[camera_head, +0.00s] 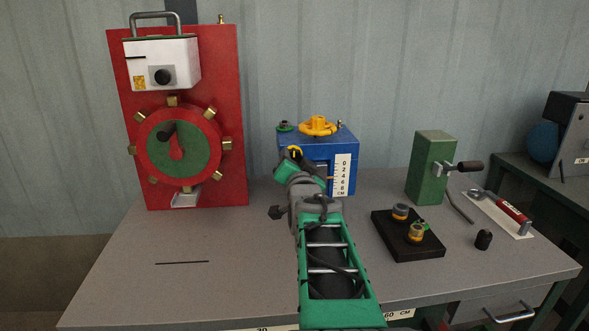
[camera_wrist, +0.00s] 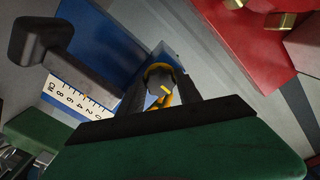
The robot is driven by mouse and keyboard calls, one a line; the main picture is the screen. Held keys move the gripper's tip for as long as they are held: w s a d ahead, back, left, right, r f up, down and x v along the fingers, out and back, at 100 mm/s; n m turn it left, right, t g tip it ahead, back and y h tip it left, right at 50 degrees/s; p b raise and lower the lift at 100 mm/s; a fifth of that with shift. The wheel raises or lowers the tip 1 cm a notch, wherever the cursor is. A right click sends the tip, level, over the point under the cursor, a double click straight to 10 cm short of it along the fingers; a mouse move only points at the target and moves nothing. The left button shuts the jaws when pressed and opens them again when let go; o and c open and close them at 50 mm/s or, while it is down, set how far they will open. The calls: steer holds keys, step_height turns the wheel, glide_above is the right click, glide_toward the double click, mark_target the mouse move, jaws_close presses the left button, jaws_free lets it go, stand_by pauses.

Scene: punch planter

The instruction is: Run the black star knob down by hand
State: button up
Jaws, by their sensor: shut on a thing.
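The blue box (camera_head: 348,147) stands at the middle back of the bench, with a white scale marked 0 to 8 cm (camera_head: 343,173) on its front. My gripper (camera_head: 293,153) is at the box's left front. In the wrist view, my gripper (camera_wrist: 166,96) is shut on a dark round knob (camera_wrist: 157,76) with a yellow mark on its face. Yellow shows around the knob's edge, and its star outline is mostly hidden by the fingers.
A yellow handwheel (camera_head: 318,126) tops the box. A dark block on a grey bar (camera_wrist: 42,40) juts out near my gripper. A red panel (camera_head: 226,110) with a dial stands left. A black tray (camera_head: 425,252) and green block (camera_head: 430,165) stand right. The bench's front left is clear.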

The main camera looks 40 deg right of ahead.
steer(key=shift+m+b, duration=0.7)
steer(key=shift+m, duration=0.6)
steer(key=o, duration=1.4)
steer(key=shift+c, duration=0.2)
steer(key=v, duration=0.8)
steer(key=shift+w, duration=0.1)
